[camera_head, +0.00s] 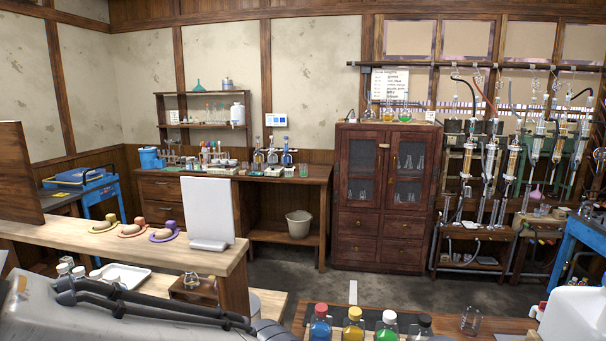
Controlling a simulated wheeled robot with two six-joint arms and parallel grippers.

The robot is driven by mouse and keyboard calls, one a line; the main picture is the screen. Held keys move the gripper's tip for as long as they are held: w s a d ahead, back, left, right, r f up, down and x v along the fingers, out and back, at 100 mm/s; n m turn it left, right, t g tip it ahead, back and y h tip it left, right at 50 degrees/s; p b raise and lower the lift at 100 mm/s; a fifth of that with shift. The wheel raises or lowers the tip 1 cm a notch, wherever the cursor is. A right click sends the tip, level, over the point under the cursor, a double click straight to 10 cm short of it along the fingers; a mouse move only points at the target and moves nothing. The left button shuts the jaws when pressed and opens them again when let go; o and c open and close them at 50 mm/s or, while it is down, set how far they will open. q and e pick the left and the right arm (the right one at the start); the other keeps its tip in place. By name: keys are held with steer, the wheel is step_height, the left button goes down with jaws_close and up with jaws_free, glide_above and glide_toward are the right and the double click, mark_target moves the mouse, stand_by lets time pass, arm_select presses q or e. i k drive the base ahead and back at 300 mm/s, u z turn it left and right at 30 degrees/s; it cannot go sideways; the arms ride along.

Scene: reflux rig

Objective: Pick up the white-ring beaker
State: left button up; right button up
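A small clear glass vessel (470,320) stands on the wooden table at the bottom right, to the right of a row of bottles. It looks like a beaker, but I cannot make out a white ring on it. Other small glassware (303,169) stands on the far bench, too small to tell any ring colours. I see no gripper clearly. A grey body with black links crosses the bottom left corner, with no fingertips showing.
Bottles with blue (320,323), yellow (353,325) and green (387,326) contents stand at the bottom edge. A white jug (572,314) is at the bottom right corner. A wooden counter (150,252) is at left. Open floor lies before the dark cabinet (383,195).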

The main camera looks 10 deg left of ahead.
mark_target(303, 167)
steer(key=z, duration=2.8)
steer(key=i, duration=3.7)
steer(key=u, duration=3.1)
steer(key=i, duration=2.25)
steer(key=z, duration=0.05)
